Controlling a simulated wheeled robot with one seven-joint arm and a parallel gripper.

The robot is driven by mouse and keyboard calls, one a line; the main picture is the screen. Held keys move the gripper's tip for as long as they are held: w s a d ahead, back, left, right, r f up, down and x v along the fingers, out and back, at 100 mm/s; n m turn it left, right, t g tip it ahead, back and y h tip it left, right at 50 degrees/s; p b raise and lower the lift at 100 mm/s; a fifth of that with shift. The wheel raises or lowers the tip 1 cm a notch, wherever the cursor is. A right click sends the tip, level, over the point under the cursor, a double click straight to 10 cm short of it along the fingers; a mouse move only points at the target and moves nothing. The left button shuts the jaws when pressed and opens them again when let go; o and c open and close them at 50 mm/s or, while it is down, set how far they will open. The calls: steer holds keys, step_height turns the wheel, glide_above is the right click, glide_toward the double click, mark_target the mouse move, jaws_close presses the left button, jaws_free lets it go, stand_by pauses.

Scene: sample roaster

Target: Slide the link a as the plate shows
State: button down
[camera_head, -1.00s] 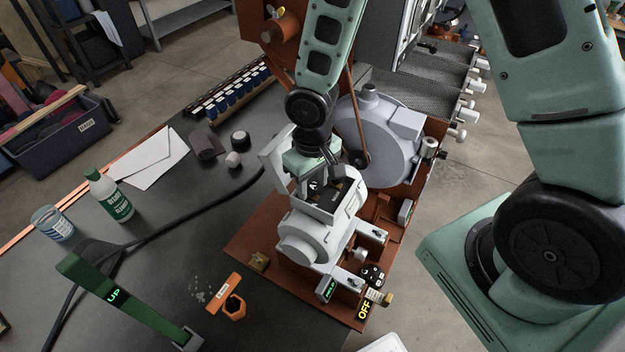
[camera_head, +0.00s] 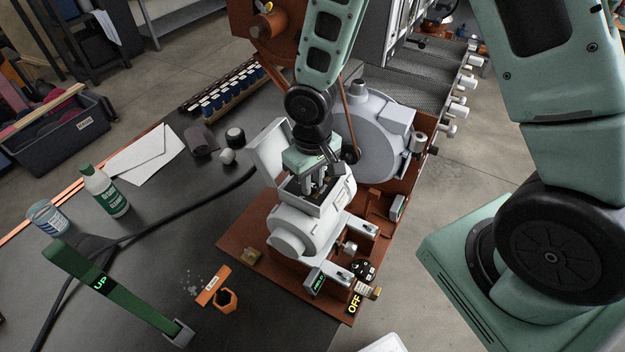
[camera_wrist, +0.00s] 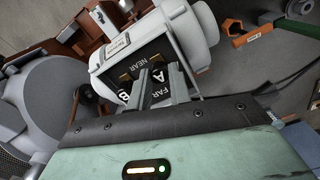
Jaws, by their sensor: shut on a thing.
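A grey motor (camera_head: 303,228) has an open terminal box (camera_head: 338,200) on top, its lid (camera_head: 268,152) standing up behind. In the wrist view, the box's black board (camera_wrist: 148,62) carries the white marks A, B, NEAR and FAR. My gripper (camera_head: 318,190) reaches down into the box; in the wrist view its fingers (camera_wrist: 162,75) are closed around brass-coloured link a (camera_wrist: 158,75), beside the letter A. The fingers hide much of it. A second brass link (camera_wrist: 126,82) sits beside the letter B, apart from the fingers. A small label plate (camera_wrist: 117,43) is on the motor; its text is unreadable.
A green lever marked UP (camera_head: 100,282) and an orange hex part (camera_head: 224,299) lie to the left. An OFF sign (camera_head: 354,302) and a black knob (camera_head: 364,268) stand at the front right. A grey round blower housing (camera_head: 375,135) is close behind my gripper.

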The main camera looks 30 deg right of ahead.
mark_target(314, 185)
steer(key=c, duration=1.3)
jaws_free()
steer(key=shift+s+d, duration=0.1)
steer(key=shift+s, duration=0.05)
steer(key=shift+o, duration=0.2)
steer(key=shift+r, duration=0.1)
steer(key=shift+r, duration=0.2)
step_height(314, 185, up, 17)
steer(key=b, duration=0.1)
steer(key=shift+b, duration=0.3)
steer(key=shift+f, duration=0.1)
